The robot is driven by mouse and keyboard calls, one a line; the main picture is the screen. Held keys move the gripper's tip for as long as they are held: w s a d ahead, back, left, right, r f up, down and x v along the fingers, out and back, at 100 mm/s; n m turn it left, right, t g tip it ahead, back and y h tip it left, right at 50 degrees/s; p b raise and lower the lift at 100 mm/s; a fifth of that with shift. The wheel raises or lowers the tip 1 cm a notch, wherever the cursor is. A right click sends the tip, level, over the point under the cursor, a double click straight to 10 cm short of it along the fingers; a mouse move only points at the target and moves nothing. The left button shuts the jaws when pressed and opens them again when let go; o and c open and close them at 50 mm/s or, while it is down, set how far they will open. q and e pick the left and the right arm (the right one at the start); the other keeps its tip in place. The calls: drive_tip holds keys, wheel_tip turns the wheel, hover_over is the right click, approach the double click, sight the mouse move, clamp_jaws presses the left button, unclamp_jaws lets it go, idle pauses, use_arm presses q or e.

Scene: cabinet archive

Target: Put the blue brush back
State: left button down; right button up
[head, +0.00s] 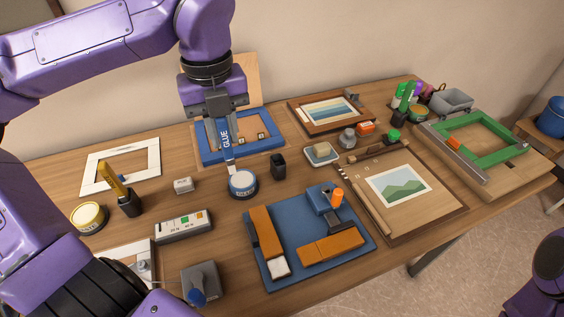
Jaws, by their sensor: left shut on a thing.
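My left gripper (223,112) is shut on the blue brush (225,136), marked GLUE. The brush is upright with its pale tip pointing down. The tip is at or just above the back rim of a blue tin (242,185); I cannot tell whether they touch. A small black holder (278,166) stands just right of the tin, with nothing seen sticking out of it. My right gripper is not in view; only purple parts of that arm show at the lower right.
A yellow brush (112,179) stands in another black holder (130,205) at left, beside a yellow tin (88,217). A blue frame (206,153) lies behind the held brush. A blue mat (335,262) with orange-brown blocks is in front. Bare wood shows around the tin.

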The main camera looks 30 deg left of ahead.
use_arm(q)
drive_tip(key=shift+s+r, duration=0.2)
drive_tip(key=shift+s, duration=0.3)
drive_tip(key=w+d+f+p, duration=0.1)
drive_tip(key=w+f, duration=0.3)
drive_tip(key=w, duration=0.1)
drive_tip(key=w+d+f+p, duration=0.1)
drive_tip(key=w+f+p, duration=0.1)
drive_tip(key=w+f, duration=0.2)
drive_tip(key=w+d+f+p, duration=0.1)
drive_tip(key=w+f, duration=0.4)
drive_tip(key=w, duration=0.1)
drive_tip(key=shift+w+p, duration=0.1)
drive_tip(key=shift+p, duration=0.25)
drive_tip(key=shift+a+f, duration=0.1)
drive_tip(key=c, duration=1)
unclamp_jaws()
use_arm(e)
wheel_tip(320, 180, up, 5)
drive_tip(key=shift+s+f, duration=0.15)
